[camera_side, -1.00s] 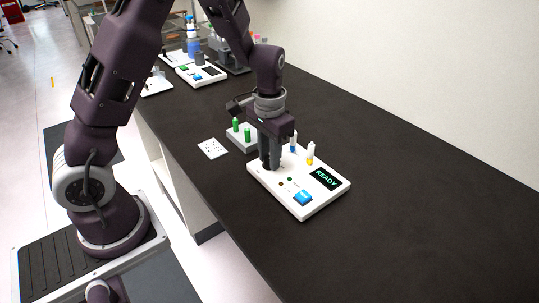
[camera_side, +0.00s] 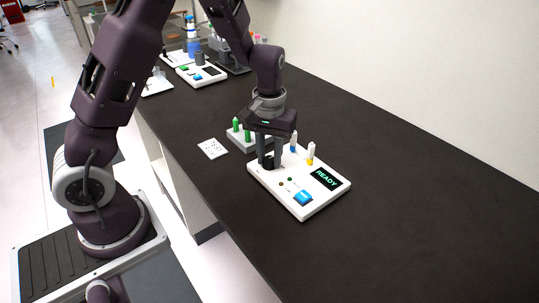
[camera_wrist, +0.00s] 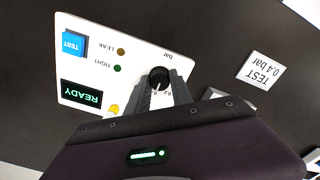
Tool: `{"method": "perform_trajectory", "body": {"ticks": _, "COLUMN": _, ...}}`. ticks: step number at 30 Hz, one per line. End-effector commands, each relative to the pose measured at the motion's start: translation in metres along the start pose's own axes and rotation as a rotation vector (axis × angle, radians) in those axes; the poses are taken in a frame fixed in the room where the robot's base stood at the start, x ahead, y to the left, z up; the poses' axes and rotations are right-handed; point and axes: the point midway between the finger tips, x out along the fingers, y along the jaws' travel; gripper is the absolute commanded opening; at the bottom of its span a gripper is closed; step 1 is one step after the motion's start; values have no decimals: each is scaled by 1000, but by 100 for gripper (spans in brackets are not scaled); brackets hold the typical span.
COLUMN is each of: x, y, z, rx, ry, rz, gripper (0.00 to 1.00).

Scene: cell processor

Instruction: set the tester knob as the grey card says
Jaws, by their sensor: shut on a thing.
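The white tester (camera_side: 266,184) lies on the dark bench with a lit READY display, and the panel also shows in the wrist view (camera_wrist: 133,48). Its round black knob (camera_wrist: 159,75) sits near one edge, beside a "bar" label. My gripper (camera_side: 269,163) is down at the tester, and in the wrist view its fingers (camera_wrist: 161,85) are shut on the knob's sides. The fingers hide part of the dial's scale, and I cannot tell the exact setting. The card (camera_wrist: 262,70) reads "TEST 0.4 bar", upside down in the wrist view; it appears pale in the side view (camera_side: 212,148).
The tester has a blue TEST button (camera_wrist: 73,44) and LEAK and TIGHT lamps. Blue-tipped (camera_side: 293,142) and yellow-tipped (camera_side: 311,153) vials stand at its far edge. A rack with green vials (camera_side: 247,135) stands close behind my gripper. The bench to the right is clear.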

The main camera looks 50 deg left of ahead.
Motion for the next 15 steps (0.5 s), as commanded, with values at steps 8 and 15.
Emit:
{"method": "perform_trajectory", "body": {"ticks": 8, "x": -1, "y": 0, "z": -1, "rx": -6, "ry": 3, "rz": 2, "gripper": 0}}
{"method": "perform_trajectory", "body": {"ticks": 15, "x": -1, "y": 0, "z": -1, "rx": -5, "ry": 3, "rz": 2, "gripper": 48}}
